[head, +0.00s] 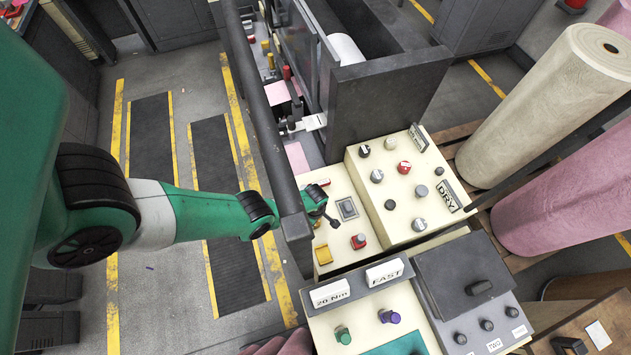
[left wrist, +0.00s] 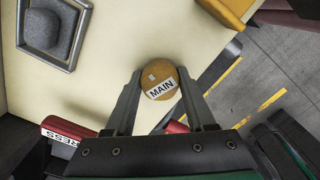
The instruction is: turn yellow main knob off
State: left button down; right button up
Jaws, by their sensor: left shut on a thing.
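The yellow main knob (left wrist: 160,85) shows in the left wrist view as a round orange-yellow cap with a white label reading MAIN. It sits on the cream panel (left wrist: 120,40). My left gripper (left wrist: 160,92) is shut on it, with one dark finger on each side. In the head view my left gripper (head: 328,214) is over the left part of the cream panel (head: 335,187), and the knob cannot be made out there. My right gripper is in neither view.
A grey knob in a square frame (head: 347,208), a red knob (head: 358,241) and a yellow block (head: 323,254) are close by. A red piece labelled PRESS (left wrist: 62,134) is near the fingers. A dark rail (head: 275,130) runs along the panel's left side.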

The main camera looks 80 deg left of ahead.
pick_arm(q)
jog(key=n, duration=0.7)
jog(key=shift+c, duration=2.2)
grip_release()
notch_tip(320, 180, up, 5)
jog(key=p, duration=0.5)
